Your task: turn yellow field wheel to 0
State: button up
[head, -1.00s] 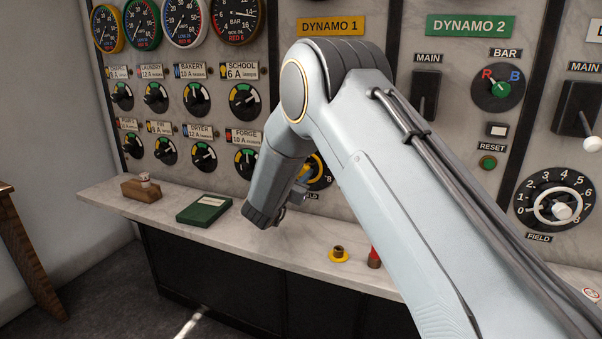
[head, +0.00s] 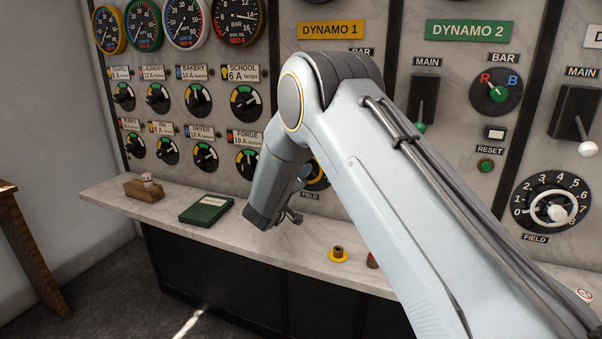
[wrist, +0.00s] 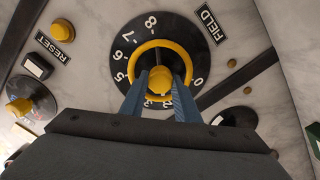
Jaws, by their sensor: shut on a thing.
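The yellow field wheel (wrist: 178,45) shows in the wrist view as a yellow ring on a round black dial (wrist: 120,30) with white numbers. The 8 is at the top of that picture and the 0 at the right. My gripper (wrist: 161,88) has its two blue-grey fingers shut on the wheel's yellow knob (wrist: 159,76), at the lower part of the ring. The fingers and knob cover some of the numbers. In the head view my arm hides most of the wheel; only a sliver of the dial (head: 321,183) shows.
A yellow reset button (wrist: 63,30) and another yellow knob (wrist: 19,107) are beside the dial. On the marble ledge (head: 225,235) lie a green box (head: 206,209), a wooden block (head: 144,190) and a yellow-based fitting (head: 339,255). A red object (head: 372,260) is partly behind my arm.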

jog(key=n+p, duration=0.2)
jog(key=n, duration=1)
jog(key=shift+a+f+n+p, duration=0.1)
jog(key=shift+f+n+p, duration=0.05)
jog(key=shift+n+p, duration=0.2)
dwell(0.4)
jog(key=o, duration=1.1)
jog(key=shift+c, duration=0.2)
jog(key=b+v, duration=0.2)
jog(key=v, duration=0.5)
jog(key=shift+s, duration=0.4)
